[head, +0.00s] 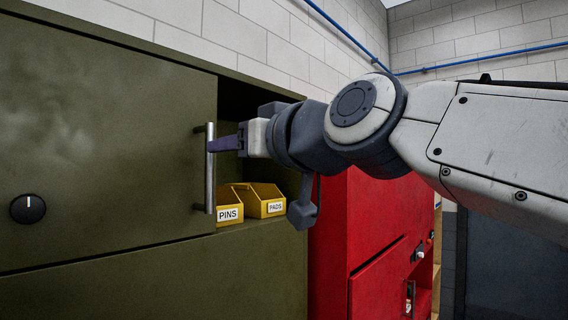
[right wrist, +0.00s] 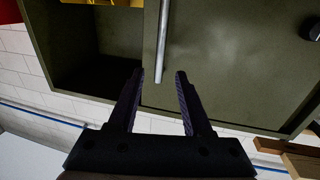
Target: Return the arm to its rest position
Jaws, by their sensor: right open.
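My right arm (head: 480,140) comes in from the right in the head view. Its gripper (head: 226,144) is at the vertical bar handle (head: 210,170) of the green cabinet's sliding door (head: 110,130). Whether a finger touches the handle I cannot tell. My left gripper is not in view.
Yellow bins labelled PINS (head: 229,212) and PADS (head: 271,207) stand in the cabinet's open part, below my right gripper. A red cabinet (head: 375,225) stands to the right, under my arm. A round black knob (head: 28,208) is on the green front at left.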

